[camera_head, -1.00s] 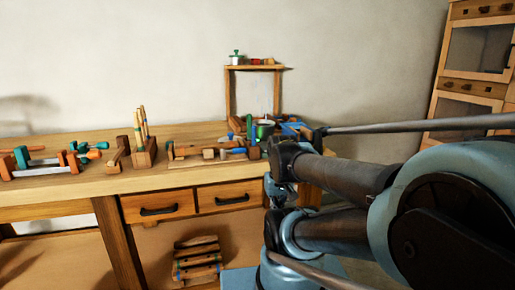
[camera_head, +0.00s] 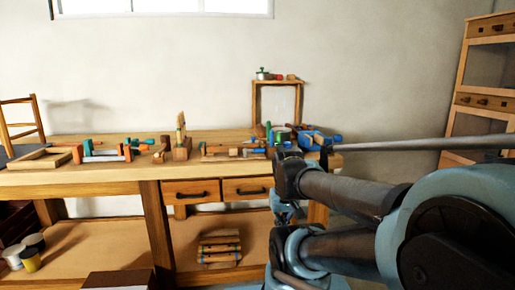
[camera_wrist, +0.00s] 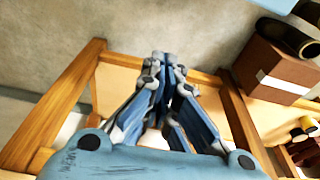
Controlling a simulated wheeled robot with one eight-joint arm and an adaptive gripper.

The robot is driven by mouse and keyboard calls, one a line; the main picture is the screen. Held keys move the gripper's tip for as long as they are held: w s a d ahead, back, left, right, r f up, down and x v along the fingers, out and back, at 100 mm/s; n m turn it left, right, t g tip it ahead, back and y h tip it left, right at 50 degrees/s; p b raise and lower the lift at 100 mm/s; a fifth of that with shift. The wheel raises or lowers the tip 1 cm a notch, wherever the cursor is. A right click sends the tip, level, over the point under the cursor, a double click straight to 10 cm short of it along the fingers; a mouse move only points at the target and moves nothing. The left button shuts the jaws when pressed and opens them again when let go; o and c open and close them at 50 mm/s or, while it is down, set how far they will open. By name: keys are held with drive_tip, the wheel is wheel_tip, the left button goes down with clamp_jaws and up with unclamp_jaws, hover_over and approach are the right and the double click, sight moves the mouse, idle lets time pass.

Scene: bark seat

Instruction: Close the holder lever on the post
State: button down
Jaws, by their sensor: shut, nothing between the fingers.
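My gripper (camera_wrist: 162,62) shows in the wrist view with its blue fingers drawn together and nothing between them. It points over a wooden frame and floor, apart from the bench top. In the head view my arm crosses the right side and hides part of the bench's right end. I cannot make out the holder lever for certain. A wooden block with an upright piece (camera_head: 181,143) stands on the workbench (camera_head: 120,178), but I cannot tell whether it is the post. The details there are too small to read.
Clamps (camera_head: 100,150), a small wooden shelf (camera_head: 256,98) and a blue vise-like tool (camera_head: 318,140) are on the bench. A chair (camera_head: 22,122) stands at left, a cabinet (camera_head: 484,85) at right. A brown box (camera_wrist: 272,68) shows in the wrist view.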

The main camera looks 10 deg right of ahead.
drive_tip(key=w+r+t, duration=0.2)
drive_tip(key=w+r, duration=0.6)
drive_tip(key=w, duration=0.4)
drive_tip(key=w+r+t, duration=0.1)
drive_tip(key=w+r, duration=0.7)
drive_tip(key=w, duration=0.4)
drive_tip(key=w+r+m+t, duration=0.1)
drive_tip(key=w+r+t, duration=0.1)
drive_tip(key=w+r, duration=0.6)
drive_tip(key=w, duration=0.5)
drive_tip(key=shift+t+h, duration=0.3)
drive_tip(key=x, duration=0.9)
drive_tip(key=shift+w+f, duration=0.15)
drive_tip(key=shift+w+d+f, duration=0.1)
drive_tip(key=shift+w+f, duration=0.05)
drive_tip(key=shift+f, duration=0.05)
